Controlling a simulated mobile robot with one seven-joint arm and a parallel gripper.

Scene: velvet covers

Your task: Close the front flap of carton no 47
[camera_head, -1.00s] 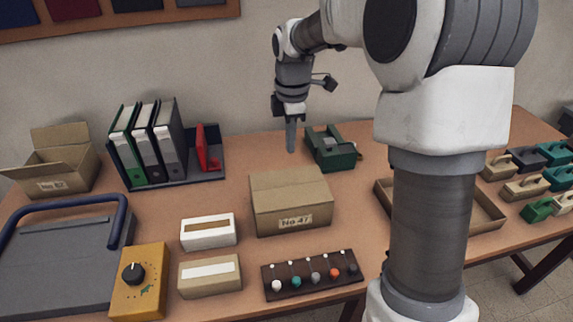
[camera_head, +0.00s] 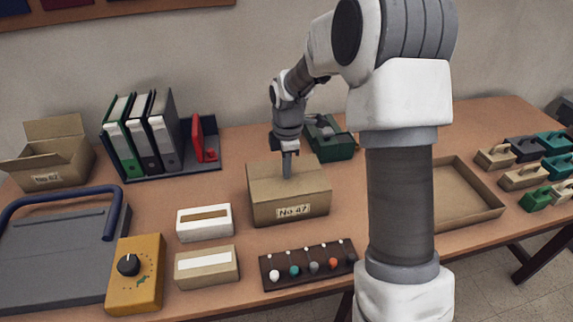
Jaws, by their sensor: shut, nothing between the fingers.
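Carton no 47 (camera_head: 291,207) stands in the middle of the table, its label on the side facing me. Its top looks shut, with the flaps lying about flat. I cannot tell the front flap apart from the rest of the top. My gripper (camera_head: 287,173) points straight down at the carton's top, its fingers shut and empty. The fingertips seem to be at or just above the top surface; I cannot tell whether they touch it.
An open carton labelled No 62 (camera_head: 49,162) stands at the far left. Binders (camera_head: 141,135) stand behind, a green device (camera_head: 328,139) behind the carton. A knob board (camera_head: 306,266) and two small boxes (camera_head: 204,222) lie in front. An empty tray (camera_head: 468,216) is at right.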

